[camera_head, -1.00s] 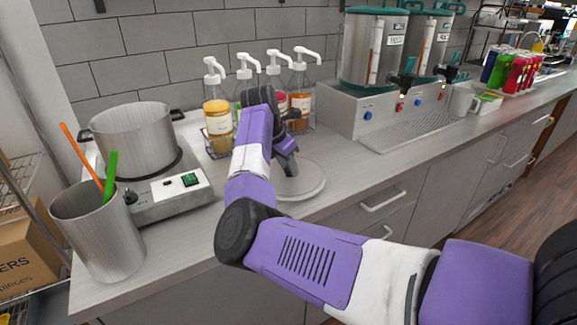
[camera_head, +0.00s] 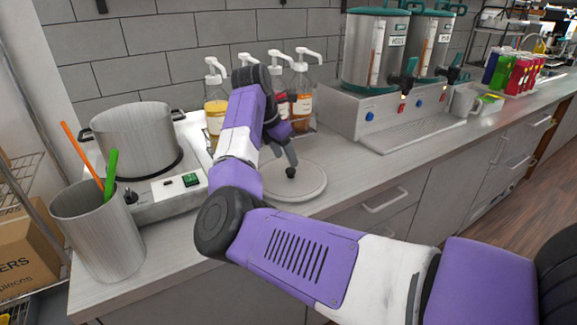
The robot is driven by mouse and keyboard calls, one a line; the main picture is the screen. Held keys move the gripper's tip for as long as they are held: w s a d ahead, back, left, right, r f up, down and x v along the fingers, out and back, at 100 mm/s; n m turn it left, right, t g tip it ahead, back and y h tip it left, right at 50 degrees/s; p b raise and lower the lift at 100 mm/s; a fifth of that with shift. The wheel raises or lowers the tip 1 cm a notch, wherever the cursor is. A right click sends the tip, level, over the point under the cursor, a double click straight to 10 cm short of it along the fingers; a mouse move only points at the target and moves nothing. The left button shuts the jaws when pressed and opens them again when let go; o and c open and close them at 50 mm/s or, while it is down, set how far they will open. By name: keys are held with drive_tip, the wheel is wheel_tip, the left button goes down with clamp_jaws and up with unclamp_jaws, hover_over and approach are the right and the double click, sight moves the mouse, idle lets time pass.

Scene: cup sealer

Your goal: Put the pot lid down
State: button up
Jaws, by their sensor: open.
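The pot lid (camera_head: 302,181) is a flat, pale grey disc with a dark knob at its centre. It lies on the counter in front of the pump bottles. My gripper (camera_head: 285,150) is open just above the lid's knob and appears apart from it; part of the gripper and the lid's left side are hidden by my arm. The metal pot (camera_head: 137,138) stands uncovered on the burner (camera_head: 165,198) at the left.
A metal canister (camera_head: 100,238) with an orange and a green utensil stands at the front left. Several pump bottles (camera_head: 302,98) stand behind the lid. Two steel dispensers (camera_head: 372,50) are at the back right. The counter right of the lid is clear.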

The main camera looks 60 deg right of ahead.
drive_tip(key=s+v, duration=0.1)
drive_tip(key=v, duration=0.5)
drive_tip(key=s+d+f+n+g+h, duration=0.1)
drive_tip(key=s+d+f+g+h, duration=0.15)
drive_tip(key=s, duration=0.35)
drive_tip(key=s+d+f+g+h, duration=0.1)
drive_tip(key=s+d+g+h, duration=0.15)
drive_tip(key=s, duration=0.35)
drive_tip(key=s+a+r+n+g+h, duration=0.2)
drive_tip(key=s+r+n+g+h, duration=0.25)
drive_tip(key=h, duration=0.45)
drive_tip(key=a+f+m+t+y, duration=0.3)
drive_tip(key=a+m+t, duration=1)
drive_tip(key=m+t, duration=0.35)
drive_tip(key=a+f+m+t+y, duration=0.2)
drive_tip(key=a+m+t, duration=1)
drive_tip(key=m+t, duration=0.5)
drive_tip(key=s+a+f+n+g+y, duration=0.3)
drive_tip(key=s+a+f+n+y, duration=0.3)
drive_tip(key=a, duration=0.4)
drive_tip(key=s+a+f+n+g+y, duration=0.4)
drive_tip(key=s+a+n+y, duration=0.3)
drive_tip(key=a, duration=0.3)
drive_tip(key=shift+s+a+f+n+g+b, duration=0.3)
drive_tip(key=shift+s+f+n, duration=0.2)
drive_tip(key=shift+s+f, duration=0.35)
